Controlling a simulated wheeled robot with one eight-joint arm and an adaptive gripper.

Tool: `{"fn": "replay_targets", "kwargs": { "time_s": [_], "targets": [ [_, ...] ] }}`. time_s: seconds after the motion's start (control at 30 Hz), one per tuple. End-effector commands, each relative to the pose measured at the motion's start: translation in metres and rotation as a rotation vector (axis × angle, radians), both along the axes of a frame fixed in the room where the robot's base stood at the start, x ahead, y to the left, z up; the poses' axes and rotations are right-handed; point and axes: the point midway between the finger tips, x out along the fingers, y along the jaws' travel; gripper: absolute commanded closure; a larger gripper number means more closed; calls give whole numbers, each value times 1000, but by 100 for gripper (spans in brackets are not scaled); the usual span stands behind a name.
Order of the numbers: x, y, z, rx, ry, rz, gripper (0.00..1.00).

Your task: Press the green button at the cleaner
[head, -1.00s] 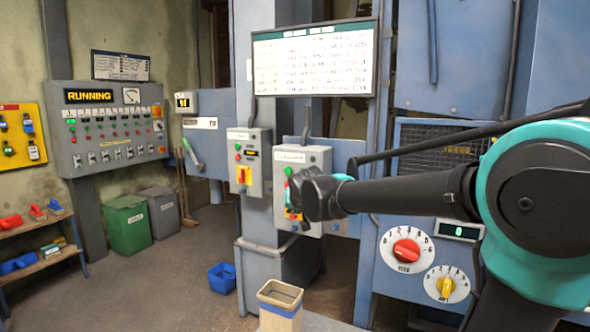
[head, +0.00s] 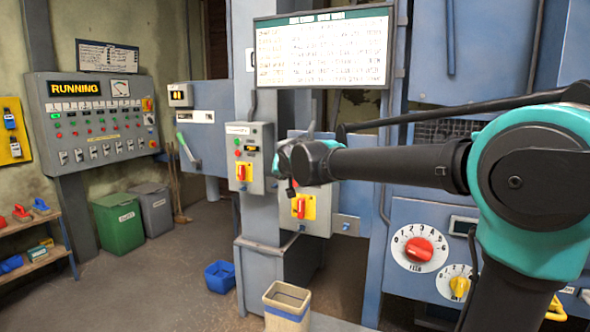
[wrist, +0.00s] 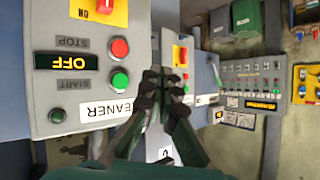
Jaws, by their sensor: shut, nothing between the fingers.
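The cleaner's control box (wrist: 80,20) is close in the wrist view, seen upside down. It has a white label (wrist: 105,110) ending in "EANER", an "OFF" display (wrist: 65,62), a red stop button (wrist: 119,48) and the green start button (wrist: 120,82). My gripper (wrist: 163,78) is shut and empty. Its tips appear just right of the green button in that picture; I cannot see them touching it. In the head view the lower part of the box, with a red-and-yellow switch (head: 299,208), shows below my arm; its upper part is hidden.
A second control box (head: 248,160) stands left of the cleaner box on the same column. A large display board (head: 320,50) hangs above. A beige bin (head: 286,305) and a blue bucket (head: 220,276) stand on the floor below. Open floor lies at left.

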Motion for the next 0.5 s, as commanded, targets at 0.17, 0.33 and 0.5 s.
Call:
{"fn": "replay_targets", "kwargs": {
  "time_s": [0.17, 0.33, 0.5],
  "targets": [
    [16, -6, 0, 0, -1, -2, 100],
    [37, -14, 0, 0, -1, -2, 100],
    [57, -21, 0, -1, 0, -3, 100]
  ]
}}
